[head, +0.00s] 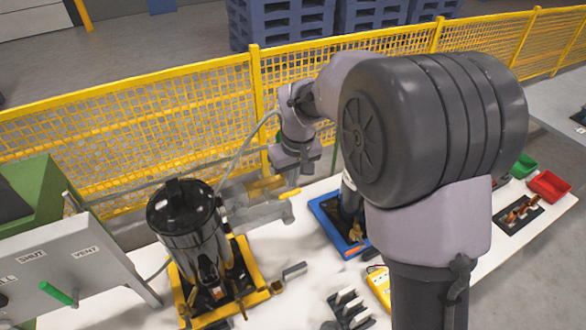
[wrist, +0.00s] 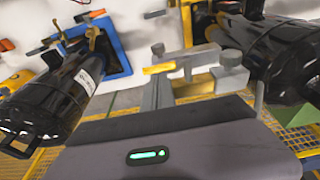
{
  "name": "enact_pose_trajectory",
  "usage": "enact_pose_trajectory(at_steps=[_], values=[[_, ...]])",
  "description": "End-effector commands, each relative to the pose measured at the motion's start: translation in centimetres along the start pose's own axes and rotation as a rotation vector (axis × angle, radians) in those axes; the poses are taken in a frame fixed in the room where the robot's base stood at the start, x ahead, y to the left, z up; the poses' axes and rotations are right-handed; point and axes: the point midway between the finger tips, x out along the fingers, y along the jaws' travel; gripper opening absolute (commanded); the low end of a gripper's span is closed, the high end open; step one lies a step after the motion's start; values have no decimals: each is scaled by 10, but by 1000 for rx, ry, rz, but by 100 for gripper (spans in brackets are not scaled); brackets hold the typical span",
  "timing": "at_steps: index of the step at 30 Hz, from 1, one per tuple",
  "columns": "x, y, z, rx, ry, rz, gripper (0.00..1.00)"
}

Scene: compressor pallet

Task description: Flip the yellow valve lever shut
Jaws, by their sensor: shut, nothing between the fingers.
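A yellow lever (head: 290,193) sits at the right end of a grey pipe fitting (head: 270,212), between two black canisters at the back of the white table.
A black canister (head: 185,225) on a yellow frame stands left, and another (head: 348,195) on a blue frame stands right. A panel (head: 75,260) with a green handle is far left. A yellow mesh fence (head: 150,110) runs behind. A yellow meter (head: 378,285) lies in front.

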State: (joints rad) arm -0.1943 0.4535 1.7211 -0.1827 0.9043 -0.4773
Motion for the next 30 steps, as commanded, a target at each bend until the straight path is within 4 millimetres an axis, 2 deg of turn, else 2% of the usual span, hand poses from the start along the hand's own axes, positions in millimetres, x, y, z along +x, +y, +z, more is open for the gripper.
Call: enact_pose_trajectory(at_steps=[3, 8, 22, 30], values=[[21, 0, 0, 1, -1, -1, 0], [35, 0, 0, 1, 0, 0, 0], [38, 0, 0, 4, 1, -6, 0], [42, 4, 1, 18, 0, -71, 0]])
